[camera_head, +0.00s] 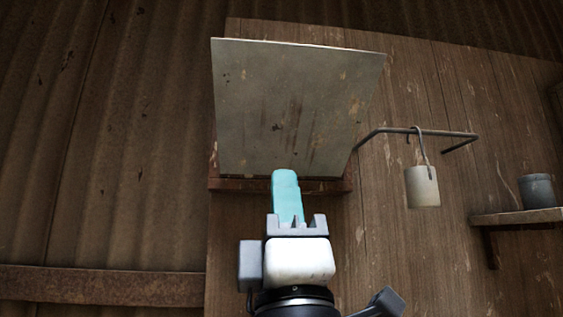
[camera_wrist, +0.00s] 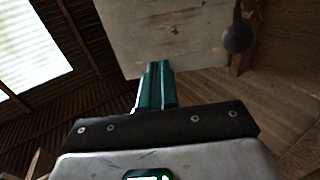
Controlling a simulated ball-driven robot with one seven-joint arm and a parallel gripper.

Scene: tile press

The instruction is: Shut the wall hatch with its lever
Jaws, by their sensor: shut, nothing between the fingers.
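The hatch panel (camera_head: 297,105) is a pale grey, rust-spotted sheet in the upper middle of the head view. It stands at an angle to the wall, its wider edge at the top and its lower edge by a reddish-brown wooden frame (camera_head: 238,185). The panel also fills the top of the wrist view (camera_wrist: 150,30). My gripper (camera_head: 285,176) has its teal fingers together and empty, overlapping the frame's lower edge in the picture; contact cannot be told. A dark rounded knob (camera_wrist: 237,38) shows right of the fingers in the wrist view; whether it is the lever is unclear.
A bent metal rod (camera_head: 440,133) sticks out right of the hatch, with a pale can (camera_head: 422,187) hanging from it. A shelf (camera_head: 515,217) with a grey pot (camera_head: 537,191) is at the far right. Corrugated wall (camera_head: 100,150) lies to the left.

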